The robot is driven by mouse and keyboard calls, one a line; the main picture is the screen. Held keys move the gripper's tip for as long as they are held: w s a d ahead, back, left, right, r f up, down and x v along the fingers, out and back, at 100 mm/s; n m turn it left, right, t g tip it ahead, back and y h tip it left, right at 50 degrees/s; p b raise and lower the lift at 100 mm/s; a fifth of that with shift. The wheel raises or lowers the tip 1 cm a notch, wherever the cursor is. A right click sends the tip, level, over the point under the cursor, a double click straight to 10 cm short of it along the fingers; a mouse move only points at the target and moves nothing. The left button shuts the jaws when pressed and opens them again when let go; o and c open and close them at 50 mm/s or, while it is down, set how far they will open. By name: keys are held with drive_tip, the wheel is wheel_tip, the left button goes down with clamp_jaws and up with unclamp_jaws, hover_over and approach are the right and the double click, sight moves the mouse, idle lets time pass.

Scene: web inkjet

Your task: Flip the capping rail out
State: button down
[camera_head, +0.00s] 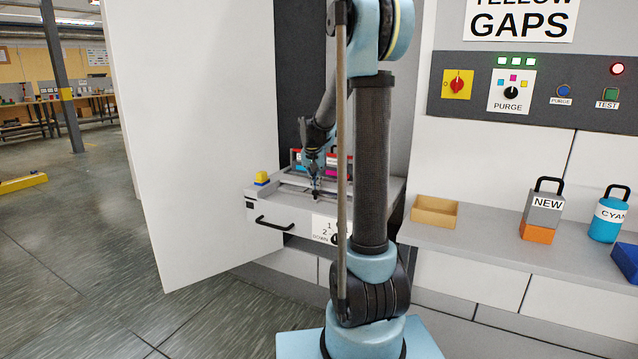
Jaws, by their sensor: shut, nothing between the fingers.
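My gripper (316,185) is shut and empty, pointing down over the top of a pulled-out grey drawer unit (262,207) inside the open cabinet. Pale grey bars lie across the top of this unit around my fingertips. I cannot tell which of them is the capping rail, or whether my fingers touch one. Red and magenta blocks (332,171) stand just behind the gripper, partly hidden by my arm. A yellow knob (262,177) sits at the unit's left rear corner. My arm hides the unit's right part.
A large white door (195,140) stands open at left. The drawer front has a black handle (273,223) and a numbered label (322,229). The right counter holds a tan tray (435,221), a NEW block (542,215) and a cyan bottle (608,220), below a control panel (535,87).

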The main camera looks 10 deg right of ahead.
drive_tip(key=s+a, duration=0.1)
drive_tip(key=s, duration=0.1)
drive_tip(key=s+a, duration=0.3)
drive_tip(key=s, duration=0.1)
drive_tip(key=shift+a, duration=0.15)
drive_tip(key=shift+r, duration=0.1)
drive_tip(key=v, duration=0.9)
drive_tip(key=s+d+f+n, duration=0.1)
drive_tip(key=s+d+f, duration=0.15)
drive_tip(key=s, duration=0.65)
drive_tip(key=s+d+f+n, duration=0.1)
drive_tip(key=s+d+f, duration=0.15)
drive_tip(key=s, duration=0.65)
drive_tip(key=s+f+n, duration=0.1)
drive_tip(key=s+f, duration=0.4)
drive_tip(key=s, duration=0.2)
drive_tip(key=s+d+f+n+g+y, duration=0.1)
drive_tip(key=s+f, duration=0.4)
drive_tip(key=s, duration=0.3)
drive_tip(key=shift+s+d+f+n, duration=0.2)
drive_tip(key=shift+d+f+n, duration=0.05)
drive_tip(key=shift+d+n, duration=0.1)
drive_tip(key=shift+w+f, duration=0.2)
drive_tip(key=shift+w, duration=0.2)
